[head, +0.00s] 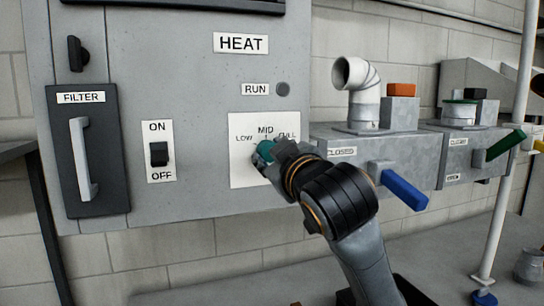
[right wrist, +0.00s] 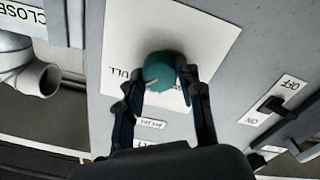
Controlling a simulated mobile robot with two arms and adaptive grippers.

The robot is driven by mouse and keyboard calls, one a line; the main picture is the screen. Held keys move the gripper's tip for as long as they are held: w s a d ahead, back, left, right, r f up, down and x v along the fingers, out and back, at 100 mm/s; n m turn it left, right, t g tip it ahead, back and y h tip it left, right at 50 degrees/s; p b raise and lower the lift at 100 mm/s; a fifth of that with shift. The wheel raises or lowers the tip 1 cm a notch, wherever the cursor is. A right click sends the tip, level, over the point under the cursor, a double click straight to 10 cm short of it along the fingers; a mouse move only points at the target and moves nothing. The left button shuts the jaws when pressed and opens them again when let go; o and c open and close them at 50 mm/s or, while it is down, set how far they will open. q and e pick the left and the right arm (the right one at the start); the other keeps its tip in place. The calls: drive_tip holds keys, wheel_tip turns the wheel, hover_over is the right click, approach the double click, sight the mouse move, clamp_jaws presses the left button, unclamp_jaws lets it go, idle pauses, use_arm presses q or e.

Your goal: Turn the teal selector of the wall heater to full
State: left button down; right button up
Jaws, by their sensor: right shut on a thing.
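The teal selector (head: 264,150) sits on a white plate (head: 241,174) marked LOW, MID and FULL on the grey heater (head: 210,105). My right gripper (head: 272,154) is shut on the selector, reaching in from the lower right and covering part of the dial. In the right wrist view, the selector (right wrist: 159,70) is between the two fingers, with one finger on each side. A small pale mark shows on its lower left side there; I cannot tell exactly which label it points to. My left gripper is not in view.
Left of the dial are an ON/OFF switch (head: 159,153) and the FILTER door with its handle (head: 83,160). A RUN lamp (head: 283,89) is above the dial. Right of the heater, ducts carry a blue lever (head: 404,190) and a green lever (head: 505,145), near my right arm.

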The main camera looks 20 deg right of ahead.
drive_tip(key=shift+f+m, duration=0.15)
drive_tip(key=shift+m, duration=1.35)
drive_tip(key=o, duration=1.2)
drive_tip(key=s, duration=1.2)
drive_tip(key=shift+d, duration=0.15)
